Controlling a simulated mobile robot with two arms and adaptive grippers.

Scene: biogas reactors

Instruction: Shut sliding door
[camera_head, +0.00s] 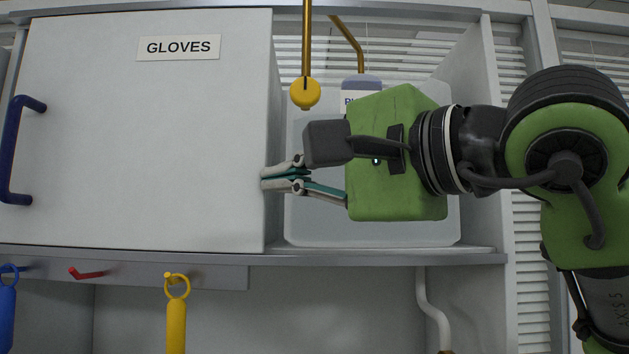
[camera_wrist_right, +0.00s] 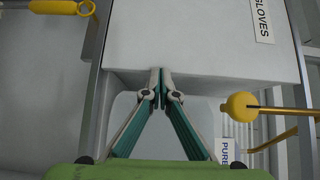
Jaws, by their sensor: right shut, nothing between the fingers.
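The sliding door (camera_head: 140,170) is a white panel with a GLOVES label (camera_head: 180,47) and a dark blue handle (camera_head: 18,150) at its left side. It covers the left part of the cabinet, and the right part is open. My right gripper (camera_head: 266,178) is shut and empty, its fingertips at the door's right edge. In the right wrist view the fingertips (camera_wrist_right: 161,74) meet the edge of the white panel (camera_wrist_right: 195,35) and seem to touch it. My left gripper is not in view.
A pale translucent container (camera_head: 380,225) with a partly hidden label stands in the open right part. A yellow knob (camera_head: 305,93) on a brass pipe hangs in front. Below the shelf edge (camera_head: 380,257) are a red hook (camera_head: 88,274) and a yellow tool (camera_head: 176,320).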

